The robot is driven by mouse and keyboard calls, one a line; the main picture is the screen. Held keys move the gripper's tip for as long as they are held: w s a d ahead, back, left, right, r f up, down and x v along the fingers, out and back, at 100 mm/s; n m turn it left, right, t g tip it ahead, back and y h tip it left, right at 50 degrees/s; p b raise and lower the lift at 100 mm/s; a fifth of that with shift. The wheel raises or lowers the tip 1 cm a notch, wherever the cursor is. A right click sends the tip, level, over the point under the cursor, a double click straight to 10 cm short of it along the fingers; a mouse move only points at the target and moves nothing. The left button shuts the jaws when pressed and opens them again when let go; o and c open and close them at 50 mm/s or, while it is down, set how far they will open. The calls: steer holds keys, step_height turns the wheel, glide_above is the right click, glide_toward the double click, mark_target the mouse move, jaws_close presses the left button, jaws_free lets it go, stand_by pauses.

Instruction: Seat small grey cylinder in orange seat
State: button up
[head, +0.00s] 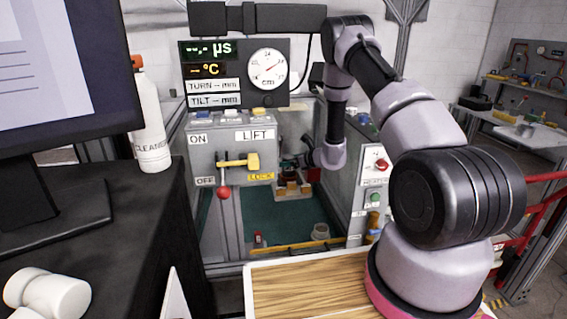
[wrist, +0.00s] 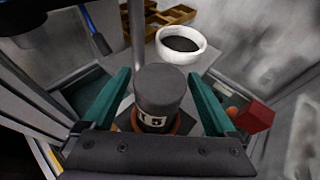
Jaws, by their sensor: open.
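The small grey cylinder (wrist: 160,88) stands upright in the wrist view, with a dark top and a white label with dark characters on its side. An orange rim, seemingly the orange seat (wrist: 184,124), shows around its lower end; I cannot tell how deep the cylinder sits in it. My gripper (wrist: 159,74) is open, one teal finger on each side of the cylinder, with gaps visible on both sides. In the head view, my gripper (head: 294,162) reaches into the bay above small orange parts (head: 292,188); the cylinder cannot be made out there.
A white round bowl with a dark inside (wrist: 181,44) stands beyond the cylinder. A red block (wrist: 254,116) is right of the right finger. The lever panel (head: 232,150) and the right-hand control panel (head: 375,185) flank the bay. A wooden board (head: 310,290) lies in front.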

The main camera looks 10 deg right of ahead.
steer(key=v, duration=0.6)
steer(key=shift+r, duration=0.1)
